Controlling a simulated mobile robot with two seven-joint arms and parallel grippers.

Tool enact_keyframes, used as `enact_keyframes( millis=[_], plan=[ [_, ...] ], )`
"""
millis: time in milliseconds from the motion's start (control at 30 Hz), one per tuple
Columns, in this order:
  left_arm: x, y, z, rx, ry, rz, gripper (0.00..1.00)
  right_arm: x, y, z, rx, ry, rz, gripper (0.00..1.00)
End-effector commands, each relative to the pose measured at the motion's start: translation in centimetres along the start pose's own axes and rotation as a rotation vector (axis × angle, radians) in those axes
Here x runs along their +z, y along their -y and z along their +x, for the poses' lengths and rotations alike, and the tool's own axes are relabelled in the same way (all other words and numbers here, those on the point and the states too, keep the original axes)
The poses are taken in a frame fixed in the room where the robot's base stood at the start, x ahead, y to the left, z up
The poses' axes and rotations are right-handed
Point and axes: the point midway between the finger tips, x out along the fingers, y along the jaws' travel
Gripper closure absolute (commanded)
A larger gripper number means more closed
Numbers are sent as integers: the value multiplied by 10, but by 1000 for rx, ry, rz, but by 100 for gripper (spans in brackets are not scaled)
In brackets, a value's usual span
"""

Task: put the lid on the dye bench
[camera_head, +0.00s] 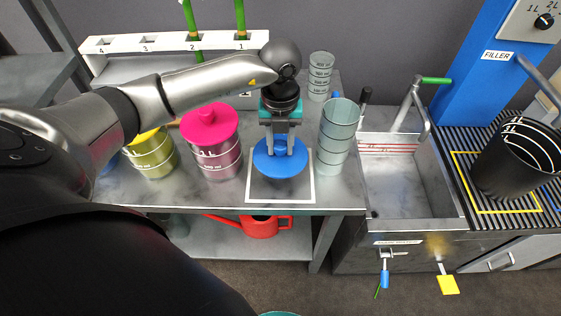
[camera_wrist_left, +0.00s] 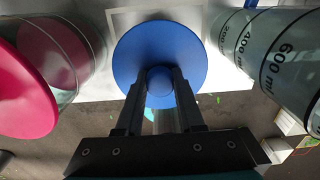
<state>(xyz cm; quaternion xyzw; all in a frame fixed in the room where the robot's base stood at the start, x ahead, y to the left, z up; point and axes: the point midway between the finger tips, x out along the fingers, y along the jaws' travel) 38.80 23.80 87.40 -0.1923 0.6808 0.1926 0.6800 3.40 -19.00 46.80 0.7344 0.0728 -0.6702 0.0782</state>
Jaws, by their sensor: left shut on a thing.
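A round blue lid (camera_head: 268,168) with a knob is in my left gripper (camera_head: 280,148), over the white-bordered square (camera_head: 251,190) on the grey dye bench (camera_head: 340,195). The fingers close on the knob from above. In the left wrist view, the blue lid (camera_wrist_left: 160,42) lies flat to the camera, with my left gripper (camera_wrist_left: 160,82) around its knob. I cannot tell whether the lid touches the square or hangs just above it. My right gripper is not in view.
Left of the lid stand a jar with a pink lid (camera_head: 209,122) and a yellow jar (camera_head: 155,157). A clear graduated beaker (camera_head: 336,145) stands close on the right, another (camera_head: 320,75) behind. A sink (camera_head: 400,190) and black jug (camera_head: 510,165) are further right. A rack (camera_head: 165,42) holds green stems.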

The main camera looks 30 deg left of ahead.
Motion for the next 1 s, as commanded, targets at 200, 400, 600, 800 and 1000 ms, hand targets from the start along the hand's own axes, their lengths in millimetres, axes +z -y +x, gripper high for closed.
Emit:
enact_keyframes(
  millis=[200, 400, 600, 800, 1000],
  plan=[
    [0, 0, 24, -1, 0, 1, 100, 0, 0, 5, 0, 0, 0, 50],
    [0, 0, 46, 0, -1, 0, 100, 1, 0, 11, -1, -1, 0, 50],
    [0, 0, 67, -1, 1, 2, 100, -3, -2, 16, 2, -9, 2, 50],
    [0, 0, 66, -1, 2, 2, 100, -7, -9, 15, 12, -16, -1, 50],
    [0, 0, 69, -1, 1, 2, 57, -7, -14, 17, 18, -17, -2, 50]
  ],
)
